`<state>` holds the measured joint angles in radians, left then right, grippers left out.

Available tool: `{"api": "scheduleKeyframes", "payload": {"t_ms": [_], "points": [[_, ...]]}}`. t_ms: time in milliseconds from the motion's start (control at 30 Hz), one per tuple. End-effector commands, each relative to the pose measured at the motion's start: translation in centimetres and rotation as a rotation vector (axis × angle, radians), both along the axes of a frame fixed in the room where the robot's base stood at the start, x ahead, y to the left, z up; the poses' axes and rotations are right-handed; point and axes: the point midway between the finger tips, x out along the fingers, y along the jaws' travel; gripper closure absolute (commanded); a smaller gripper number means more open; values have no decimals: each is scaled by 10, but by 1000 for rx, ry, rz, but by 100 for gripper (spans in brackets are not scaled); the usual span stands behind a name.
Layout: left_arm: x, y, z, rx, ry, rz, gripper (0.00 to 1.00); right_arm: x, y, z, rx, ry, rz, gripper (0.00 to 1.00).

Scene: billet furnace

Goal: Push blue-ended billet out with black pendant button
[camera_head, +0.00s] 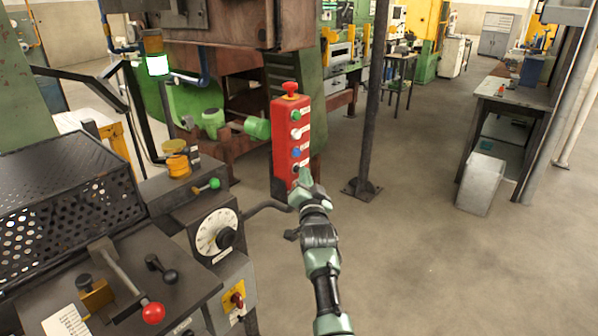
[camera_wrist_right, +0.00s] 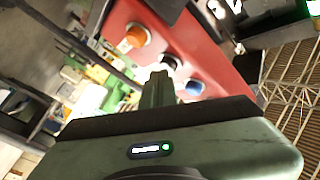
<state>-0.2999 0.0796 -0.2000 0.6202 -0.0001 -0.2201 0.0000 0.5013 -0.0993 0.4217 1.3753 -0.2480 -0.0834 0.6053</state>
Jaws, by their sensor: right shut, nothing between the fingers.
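The red pendant (camera_head: 283,135) stands upright beside the machine, with a red mushroom button (camera_head: 290,88) on top. Down its face are green (camera_head: 296,115), white (camera_head: 296,133) and blue (camera_head: 296,152) buttons. A dark button (camera_head: 295,168) shows at the bottom, partly hidden by my right gripper (camera_head: 303,180). That gripper is shut and empty, its tip at the pendant's lower face; I cannot tell whether it touches. In the right wrist view the shut fingers (camera_wrist_right: 160,90) point at the red pendant (camera_wrist_right: 185,40). No blue-ended billet is visible. My left gripper is out of view.
A control desk with a dial (camera_head: 216,232), a red-knobbed lever (camera_head: 152,312) and a perforated cover (camera_head: 75,195) stands at left. A dark post (camera_head: 370,110) rises behind the pendant. A workbench (camera_head: 510,90) is at right.

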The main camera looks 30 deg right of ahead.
Motion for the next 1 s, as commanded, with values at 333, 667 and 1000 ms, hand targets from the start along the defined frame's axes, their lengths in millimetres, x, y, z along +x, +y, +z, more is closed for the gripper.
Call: {"api": "scheduleKeyframes", "payload": {"t_ms": [333, 667, 1000], "points": [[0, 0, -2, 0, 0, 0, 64, 3, 1, 0, 0, -1, 1, 100], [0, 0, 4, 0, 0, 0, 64, -2, -1, 1, -1, 1, 0, 100], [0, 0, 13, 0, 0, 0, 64, -15, -6, 0, 0, 0, 0, 100]]}}
